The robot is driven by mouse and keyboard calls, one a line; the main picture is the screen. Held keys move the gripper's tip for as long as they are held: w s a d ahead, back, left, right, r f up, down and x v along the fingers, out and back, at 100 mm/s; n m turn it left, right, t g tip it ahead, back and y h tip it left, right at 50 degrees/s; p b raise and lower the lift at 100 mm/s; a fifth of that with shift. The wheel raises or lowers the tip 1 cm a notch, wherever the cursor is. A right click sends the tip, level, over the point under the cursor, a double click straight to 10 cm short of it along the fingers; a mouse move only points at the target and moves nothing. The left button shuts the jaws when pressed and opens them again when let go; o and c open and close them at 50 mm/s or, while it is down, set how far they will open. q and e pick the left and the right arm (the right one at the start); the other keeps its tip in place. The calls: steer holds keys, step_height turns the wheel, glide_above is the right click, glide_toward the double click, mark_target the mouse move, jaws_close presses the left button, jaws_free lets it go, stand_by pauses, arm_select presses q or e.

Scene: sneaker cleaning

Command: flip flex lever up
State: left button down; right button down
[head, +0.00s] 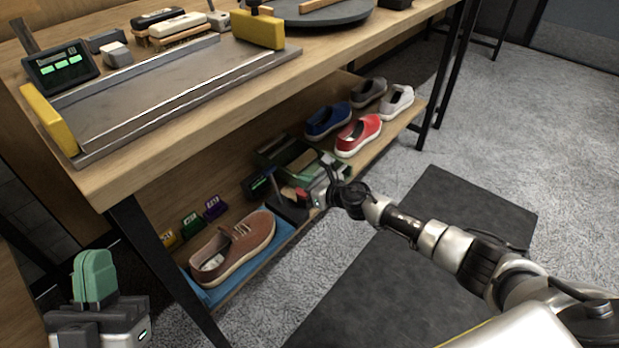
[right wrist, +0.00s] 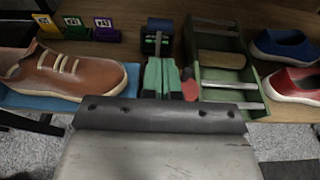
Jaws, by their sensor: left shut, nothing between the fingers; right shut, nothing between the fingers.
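A dark device with a green-lit display (head: 259,184) and a thin dark upright bar stands on the lower shelf; it also shows in the right wrist view (right wrist: 157,40). I cannot tell whether this bar is the flex lever. A similar display (head: 62,67) with a dark tilted bar (head: 24,36) behind it stands on the tabletop. My right gripper (right wrist: 160,74) has its green fingers shut and empty, just in front of the shelf device; contact is unclear. My left gripper (head: 94,272) is at the lower left, green fingers shut, pointing up, away from both devices.
A brown shoe (head: 233,247) lies on a blue mat left of the shelf device. A green tray (right wrist: 231,89) stands close to its right, with a red shoe (head: 358,135) and other shoes beyond. The tabletop (head: 240,98) overhangs the shelf. Open floor lies to the right.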

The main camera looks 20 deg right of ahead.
arm_select(q)
steer(key=shift+w+f+g+y, duration=0.5)
steer(key=shift+w+f+g, duration=0.4)
steer(key=shift+g, duration=0.1)
